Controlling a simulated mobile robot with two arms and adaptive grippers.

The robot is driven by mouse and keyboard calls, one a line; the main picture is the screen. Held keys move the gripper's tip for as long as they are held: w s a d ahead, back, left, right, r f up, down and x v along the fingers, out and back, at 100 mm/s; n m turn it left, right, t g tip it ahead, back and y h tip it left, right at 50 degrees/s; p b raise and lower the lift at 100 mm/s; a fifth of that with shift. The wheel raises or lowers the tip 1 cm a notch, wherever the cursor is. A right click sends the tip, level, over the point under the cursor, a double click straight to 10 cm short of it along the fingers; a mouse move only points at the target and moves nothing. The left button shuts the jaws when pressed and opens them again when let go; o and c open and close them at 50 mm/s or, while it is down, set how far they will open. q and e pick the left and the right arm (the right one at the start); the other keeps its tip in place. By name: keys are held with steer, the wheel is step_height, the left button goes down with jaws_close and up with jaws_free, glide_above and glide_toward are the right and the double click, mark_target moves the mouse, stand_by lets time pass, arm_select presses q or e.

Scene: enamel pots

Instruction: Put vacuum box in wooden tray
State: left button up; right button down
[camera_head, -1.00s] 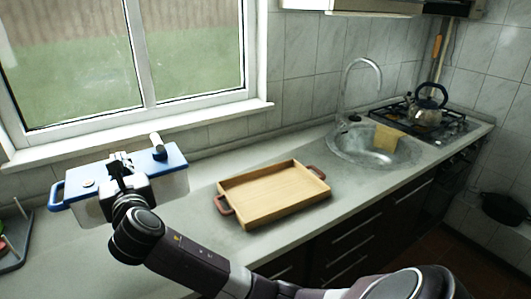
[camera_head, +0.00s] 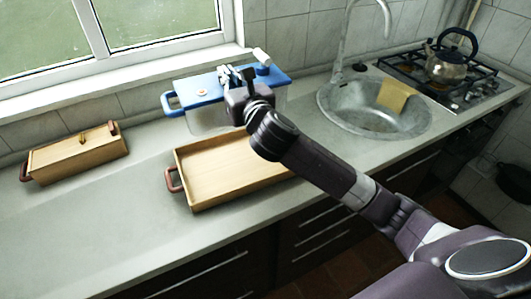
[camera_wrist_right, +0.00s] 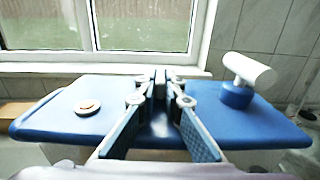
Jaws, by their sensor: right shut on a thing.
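The vacuum box has a blue lid (camera_head: 212,92) and a clear, pale body (camera_head: 208,120). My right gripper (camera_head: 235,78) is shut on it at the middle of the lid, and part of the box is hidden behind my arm. In the right wrist view, the gripper's fingertips (camera_wrist_right: 160,88) meet over the blue lid (camera_wrist_right: 65,122). The wooden tray (camera_head: 180,163) sits on the counter just in front of the box, with its right part hidden by my right arm. The head view does not clearly show the box's height above the counter. My left gripper is not in view.
A long wooden box (camera_head: 75,158) with reddish handles stands at the left on the counter (camera_head: 90,215). A kettle (camera_head: 446,66) stands on the stove behind. The window wall bounds the back.

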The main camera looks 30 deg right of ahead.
steer(key=shift+s+d+f, duration=0.1)
steer(key=shift+d+f, duration=0.25)
steer(key=shift+d, duration=0.15)
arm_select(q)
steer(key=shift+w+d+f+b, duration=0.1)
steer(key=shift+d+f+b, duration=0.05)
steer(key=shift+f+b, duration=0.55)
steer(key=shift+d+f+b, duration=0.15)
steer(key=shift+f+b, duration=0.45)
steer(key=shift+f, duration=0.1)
arm_select(e)
step_height(320, 180, down, 19)
steer(key=shift+a, duration=0.15)
steer(key=shift+f, duration=0.1)
steer(key=c, duration=2.3)
jaws_free()
steer(key=shift+o, duration=1.1)
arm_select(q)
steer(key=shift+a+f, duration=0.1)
arm_select(e)
steer(key=shift+s, duration=0.1)
